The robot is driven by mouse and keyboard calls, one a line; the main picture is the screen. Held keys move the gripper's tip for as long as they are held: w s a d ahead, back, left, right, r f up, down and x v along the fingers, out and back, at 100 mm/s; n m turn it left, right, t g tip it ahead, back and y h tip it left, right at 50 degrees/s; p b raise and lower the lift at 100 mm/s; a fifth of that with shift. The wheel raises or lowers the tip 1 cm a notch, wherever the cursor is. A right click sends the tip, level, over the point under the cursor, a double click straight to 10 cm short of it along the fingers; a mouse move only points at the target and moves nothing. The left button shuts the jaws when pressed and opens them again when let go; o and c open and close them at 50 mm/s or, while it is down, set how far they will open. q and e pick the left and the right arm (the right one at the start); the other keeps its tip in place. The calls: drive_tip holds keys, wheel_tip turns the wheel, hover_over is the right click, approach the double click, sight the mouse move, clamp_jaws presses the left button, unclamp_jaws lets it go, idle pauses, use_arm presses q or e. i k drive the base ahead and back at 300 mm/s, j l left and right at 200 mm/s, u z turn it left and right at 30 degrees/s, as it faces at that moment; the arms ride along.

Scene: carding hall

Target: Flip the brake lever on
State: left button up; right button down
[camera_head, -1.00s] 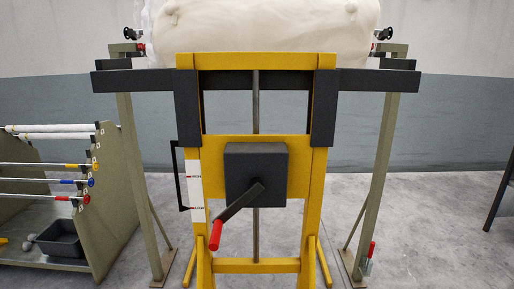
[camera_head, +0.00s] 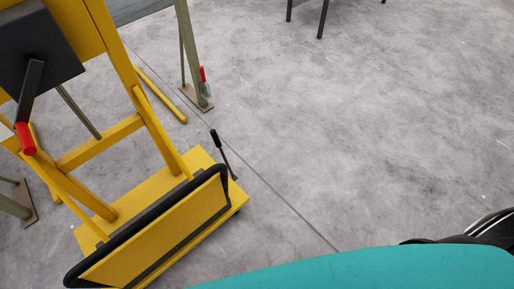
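A thin lever (camera_head: 224,152) with a black grip rises from the right side of the yellow lift's base (camera_head: 190,166). It leans up and to the left in the picture. A second, red-handled lever (camera_head: 203,75) stands at the foot of the olive stand post, farther back. The frames carry no label that tells which is the brake lever. Neither of my grippers can be made out, and nothing touches either lever.
The yellow lift frame (camera_head: 150,115) stands at the left, with its red-handled crank (camera_head: 27,138) jutting out and a black-edged front panel (camera_head: 160,232). A teal surface (camera_head: 380,270) fills the bottom edge. Grey floor (camera_head: 350,130) is clear to the right of the lift.

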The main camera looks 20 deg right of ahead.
sight(214, 136)
drive_tip(key=i+l+u, duration=0.1)
drive_tip(key=u, duration=0.55)
drive_tip(key=i+l+u, duration=0.25)
drive_tip(key=l, duration=0.3)
drive_tip(key=l+u, duration=0.3)
drive_tip(key=l, duration=0.2)
drive_tip(key=i+l+u, duration=0.25)
drive_tip(key=l, duration=0.35)
drive_tip(key=l+u, duration=0.2)
drive_tip(key=l, duration=2.9)
